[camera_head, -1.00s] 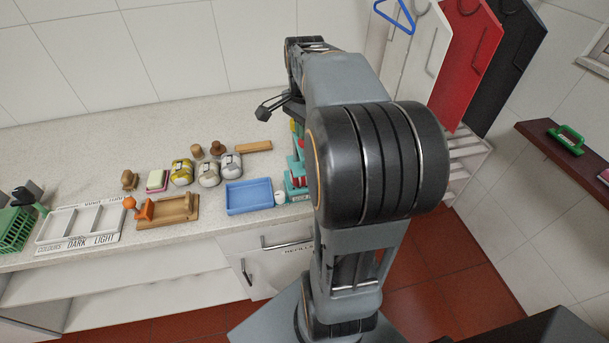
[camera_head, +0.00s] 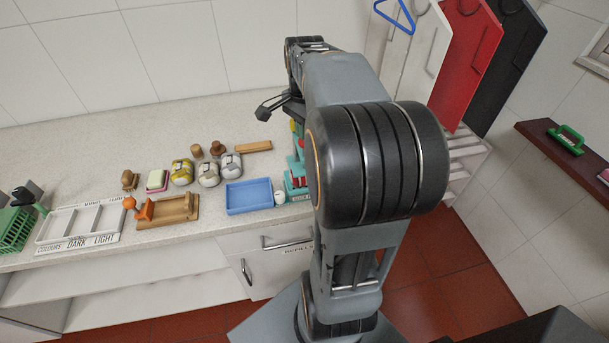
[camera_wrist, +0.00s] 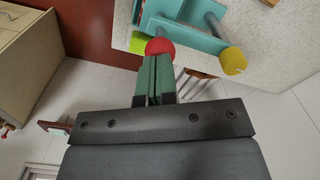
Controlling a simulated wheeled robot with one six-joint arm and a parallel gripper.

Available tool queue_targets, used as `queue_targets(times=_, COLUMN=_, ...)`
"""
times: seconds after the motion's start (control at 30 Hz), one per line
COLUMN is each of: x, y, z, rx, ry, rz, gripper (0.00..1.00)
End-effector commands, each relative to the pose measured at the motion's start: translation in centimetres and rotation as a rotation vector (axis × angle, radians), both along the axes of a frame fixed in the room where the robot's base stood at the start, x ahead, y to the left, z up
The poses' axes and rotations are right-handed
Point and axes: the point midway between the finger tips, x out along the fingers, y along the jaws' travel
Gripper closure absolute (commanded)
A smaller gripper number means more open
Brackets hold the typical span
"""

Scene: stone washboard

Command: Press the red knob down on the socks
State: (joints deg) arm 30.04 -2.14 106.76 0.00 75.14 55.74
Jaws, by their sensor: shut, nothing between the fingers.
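The red knob (camera_wrist: 160,46) shows in the wrist view, straight beyond the tips of my gripper (camera_wrist: 157,58). My gripper's two green fingers are shut together with nothing between them. The tips overlap the knob's lower edge in the picture; I cannot tell whether they touch it. The knob is by a teal stand (camera_wrist: 190,38) with grey posts. A yellow knob (camera_wrist: 233,61) is to its right. The teal stand also shows in the head view (camera_head: 293,184), partly behind my arm. I cannot make out the socks for certain; a bright green piece (camera_wrist: 139,42) lies left of the red knob.
In the head view, a blue tray (camera_head: 249,196) and a small white object (camera_head: 280,197) stand left of the teal stand. Several jars, a wooden board (camera_head: 168,211) and a white sorting tray (camera_head: 78,240) are further left. The back of the counter is clear.

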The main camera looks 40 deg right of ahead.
Motion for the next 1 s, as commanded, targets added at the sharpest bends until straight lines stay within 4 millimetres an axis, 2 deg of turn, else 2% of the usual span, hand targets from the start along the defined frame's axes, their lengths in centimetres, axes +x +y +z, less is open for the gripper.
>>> queue_targets(times=0.03, x=-0.2, y=0.1, z=-0.6, rx=0.008, ry=0.015, rz=0.0, gripper=1.0)
queue_targets(times=0.37, x=-0.2, y=0.1, z=0.0, rx=0.008, ry=0.015, rz=0.0, gripper=1.0)
queue_targets(times=0.8, x=-0.1, y=0.1, z=5.5, rx=0.004, ry=0.006, rz=0.0, gripper=1.0)
queue_targets(times=1.0, x=-0.1, y=0.1, z=6.1, rx=0.003, ry=0.005, rz=0.0, gripper=1.0)
